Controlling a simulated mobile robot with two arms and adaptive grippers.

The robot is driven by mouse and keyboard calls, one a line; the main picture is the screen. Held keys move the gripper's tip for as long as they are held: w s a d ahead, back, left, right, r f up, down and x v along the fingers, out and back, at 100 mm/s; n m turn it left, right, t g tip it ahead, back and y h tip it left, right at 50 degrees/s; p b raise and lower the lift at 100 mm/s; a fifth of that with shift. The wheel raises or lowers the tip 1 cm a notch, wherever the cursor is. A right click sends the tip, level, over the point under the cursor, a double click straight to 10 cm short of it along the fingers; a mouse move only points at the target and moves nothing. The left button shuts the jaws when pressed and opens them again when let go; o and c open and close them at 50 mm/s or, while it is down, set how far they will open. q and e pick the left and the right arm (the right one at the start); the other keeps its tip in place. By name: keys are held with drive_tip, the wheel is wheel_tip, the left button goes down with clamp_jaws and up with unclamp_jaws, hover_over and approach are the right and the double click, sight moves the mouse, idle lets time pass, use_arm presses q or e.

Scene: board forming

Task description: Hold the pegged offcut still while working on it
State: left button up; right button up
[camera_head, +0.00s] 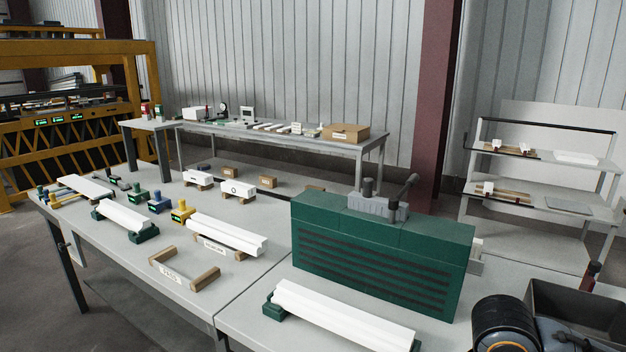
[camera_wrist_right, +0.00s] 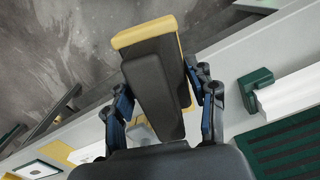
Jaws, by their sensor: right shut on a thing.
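My right gripper (camera_wrist_right: 160,95) is shut on a black block with a yellow edge (camera_wrist_right: 155,75) in the right wrist view. The block stands between the dark, blue-sided fingers, above the bench edge. In the head view, two short white pieces, one on the left (camera_head: 198,178) and one marked with a ring (camera_head: 238,188), rest on small wooden blocks at the bench's back. I cannot tell which piece is the pegged offcut. My left gripper is not in view.
A long green slatted unit (camera_head: 380,250) with a grey clamp on top stands on the bench (camera_head: 240,312). A white profile (camera_head: 340,315) lies on green supports before it. Further left are more white profiles (camera_head: 228,235), coloured blocks and a wooden frame (camera_head: 168,257).

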drive_tip(key=n, duration=0.2)
drive_tip(key=a+n, duration=0.1)
drive_tip(key=n, duration=0.1)
drive_tip(key=shift+a+f+n, duration=0.1)
drive_tip(key=shift+f+n, duration=0.05)
drive_tip(key=shift+n, duration=0.15)
drive_tip(key=n, duration=0.3)
drive_tip(key=a+n, duration=0.1)
drive_tip(key=shift+s+f+n, duration=0.2)
drive_tip(key=shift+f+n, duration=0.05)
drive_tip(key=shift+n, duration=0.05)
